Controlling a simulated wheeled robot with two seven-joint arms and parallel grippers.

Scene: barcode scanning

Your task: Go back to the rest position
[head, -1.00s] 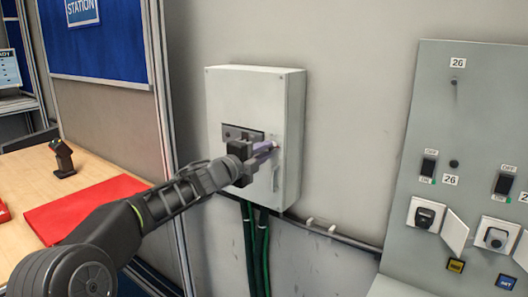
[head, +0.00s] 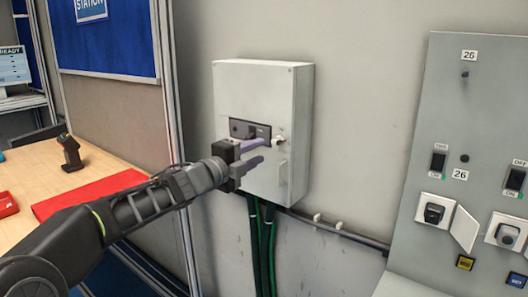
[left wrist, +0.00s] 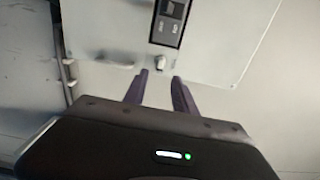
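My left gripper (head: 262,152) is in front of the light grey wall box (head: 262,85). Its two purple fingers are apart with nothing between them, and they point toward the small white knob (head: 279,140) on the box's front. In the left wrist view the fingers (left wrist: 160,90) are spread, with the knob (left wrist: 160,63) just beyond the gap between their tips. A dark panel (head: 250,129) sits on the box beside the knob. My right gripper is in neither view.
A wooden table (head: 30,168) at the left holds a red mat (head: 85,192) and a handheld scanner (head: 70,152). A grey switch panel (head: 455,110) with sockets stands at the right. Green cables (head: 264,250) hang below the box.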

